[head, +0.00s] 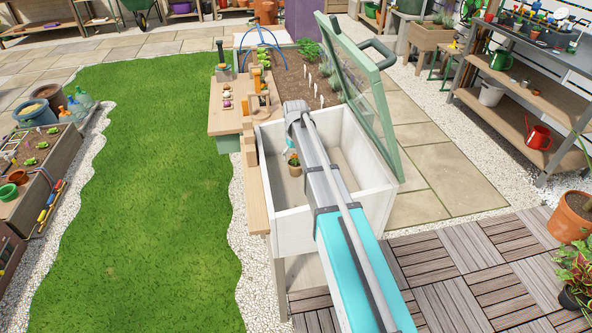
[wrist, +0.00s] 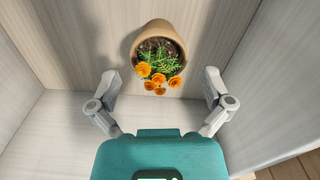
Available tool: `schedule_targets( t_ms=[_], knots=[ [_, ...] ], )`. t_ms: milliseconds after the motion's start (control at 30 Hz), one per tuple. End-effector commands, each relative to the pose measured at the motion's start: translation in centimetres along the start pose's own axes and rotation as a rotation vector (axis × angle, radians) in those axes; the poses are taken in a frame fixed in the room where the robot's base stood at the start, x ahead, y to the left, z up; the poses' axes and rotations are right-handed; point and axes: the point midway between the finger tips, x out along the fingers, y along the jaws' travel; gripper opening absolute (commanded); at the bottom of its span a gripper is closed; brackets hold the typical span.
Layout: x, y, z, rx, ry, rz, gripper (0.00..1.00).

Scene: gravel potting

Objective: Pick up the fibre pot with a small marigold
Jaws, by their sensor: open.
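The fibre pot with a small marigold (wrist: 160,30) shows at the top middle of the wrist view, a tan pot with dark soil, green leaves and several orange flowers. It stands inside the pale wooden box. In the head view the marigold (head: 294,160) shows just left of my arm, inside the box. My gripper (wrist: 164,84) is open, with its fingers spread to either side below the pot in the wrist view, and nothing is between them but the flower heads near their tips. I cannot tell how far the fingertips are from the pot. My arm hides part of the box in the head view.
The pale box (head: 293,222) has walls on all sides, close around the gripper. Its green-framed glass lid (head: 362,95) stands open on the right. A wooden shelf (head: 228,110) with small items adjoins on the left. The lawn (head: 150,200) is clear.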

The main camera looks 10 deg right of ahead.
Motion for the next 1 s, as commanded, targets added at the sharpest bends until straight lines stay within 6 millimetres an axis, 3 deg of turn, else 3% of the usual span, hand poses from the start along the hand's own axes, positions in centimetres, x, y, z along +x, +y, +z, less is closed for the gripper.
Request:
schedule_targets(
  t_ms=[367,1000],
  knots=[
    [0.3,0.0,0.0,0.0,0.0,0.0,1.0],
    [4.7,0.1,-0.1,0.0,0.0,0.0,1.0]
  ],
)
